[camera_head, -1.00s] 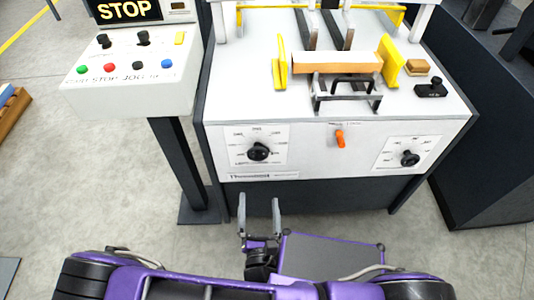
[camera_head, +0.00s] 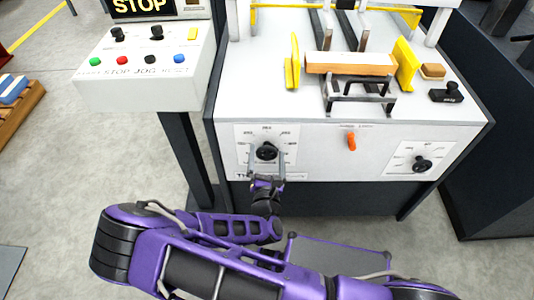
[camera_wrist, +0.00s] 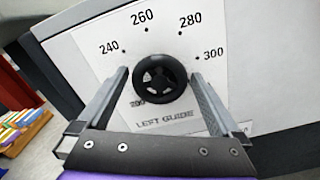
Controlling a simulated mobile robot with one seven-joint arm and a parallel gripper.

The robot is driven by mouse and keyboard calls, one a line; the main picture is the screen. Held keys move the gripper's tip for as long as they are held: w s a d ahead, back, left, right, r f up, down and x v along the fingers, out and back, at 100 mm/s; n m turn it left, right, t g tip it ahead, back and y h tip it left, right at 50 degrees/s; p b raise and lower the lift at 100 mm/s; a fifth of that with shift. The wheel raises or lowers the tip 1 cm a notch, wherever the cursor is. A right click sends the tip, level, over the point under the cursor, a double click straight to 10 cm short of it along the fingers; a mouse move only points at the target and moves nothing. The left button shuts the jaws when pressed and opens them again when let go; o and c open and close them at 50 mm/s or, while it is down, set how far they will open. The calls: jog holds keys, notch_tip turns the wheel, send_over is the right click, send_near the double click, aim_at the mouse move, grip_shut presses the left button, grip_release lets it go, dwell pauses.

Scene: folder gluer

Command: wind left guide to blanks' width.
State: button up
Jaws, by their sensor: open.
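The left guide knob (camera_wrist: 160,79) is a black handwheel on a white dial marked 240, 260, 280 and 300, with "LEFT GUIDE" below it. In the head view the knob (camera_head: 266,151) sits on the machine's front panel at left. My gripper (camera_wrist: 160,84) is open, with one finger on each side of the knob; I cannot tell whether they touch it. In the head view my gripper (camera_head: 266,160) is at the knob from below. The yellow left guide (camera_head: 292,62) stands left of the brown blanks (camera_head: 349,63), with a gap between them.
A yellow right guide (camera_head: 405,64) stands right of the blanks. An orange lever (camera_head: 351,141) and a second dial knob (camera_head: 421,163) are on the front panel. A control box (camera_head: 146,72) with colored buttons and a STOP display stands at left.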

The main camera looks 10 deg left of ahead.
jog(key=shift+w+a, duration=0.1)
jog(key=shift+w, duration=0.4)
jog(key=c, duration=1.2)
jog(key=shift+o, duration=0.2)
